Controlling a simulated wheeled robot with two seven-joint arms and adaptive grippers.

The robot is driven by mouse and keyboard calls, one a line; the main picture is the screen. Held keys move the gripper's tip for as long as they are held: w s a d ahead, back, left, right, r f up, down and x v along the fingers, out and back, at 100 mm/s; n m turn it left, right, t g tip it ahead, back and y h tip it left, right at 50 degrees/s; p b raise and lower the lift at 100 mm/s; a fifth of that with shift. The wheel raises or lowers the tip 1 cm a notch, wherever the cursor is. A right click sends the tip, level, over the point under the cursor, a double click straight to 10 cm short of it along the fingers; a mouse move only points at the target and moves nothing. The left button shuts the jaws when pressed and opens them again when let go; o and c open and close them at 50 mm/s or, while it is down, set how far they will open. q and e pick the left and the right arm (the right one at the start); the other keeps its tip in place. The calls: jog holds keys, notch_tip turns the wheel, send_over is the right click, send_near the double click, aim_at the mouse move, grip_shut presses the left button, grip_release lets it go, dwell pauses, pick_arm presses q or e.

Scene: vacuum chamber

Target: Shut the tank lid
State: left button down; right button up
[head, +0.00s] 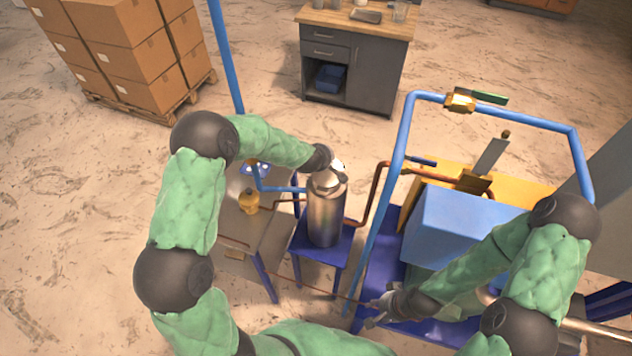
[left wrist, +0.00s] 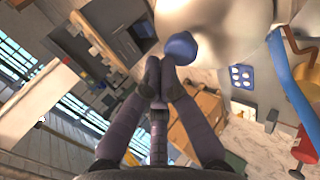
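The tank (head: 325,218), a shiny metal cylinder, stands upright on a blue stand. Its rounded top (head: 327,181) is partly covered by my left arm's end, so I cannot tell how far the lid is open. In the left wrist view a large pale rounded metal surface (left wrist: 215,22), seemingly the lid, bears a blue knob (left wrist: 182,48). My left gripper (left wrist: 163,70) has its fingertips together just beside this knob, with nothing seen between them; I cannot tell whether they touch it. My right gripper (head: 372,312) is low over the blue frame, its fingers apart and empty.
A small table (head: 235,225) with a yellow part stands left of the tank. A blue pipe frame (head: 400,140) and a big blue box (head: 455,230) stand to the right.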

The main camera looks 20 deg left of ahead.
pick_arm(q)
jog(key=x, duration=0.3)
jog(key=shift+w+a+b, duration=0.1)
jog(key=shift+w+b, duration=0.1)
jog(key=shift+b, duration=0.2)
jog(key=shift+b+x, duration=0.35)
jog(key=shift+x, duration=0.75)
pick_arm(e)
jog(key=shift+w+f, duration=0.2)
jog(key=shift+f, duration=0.6)
pick_arm(q)
jog(key=shift+f, duration=0.1)
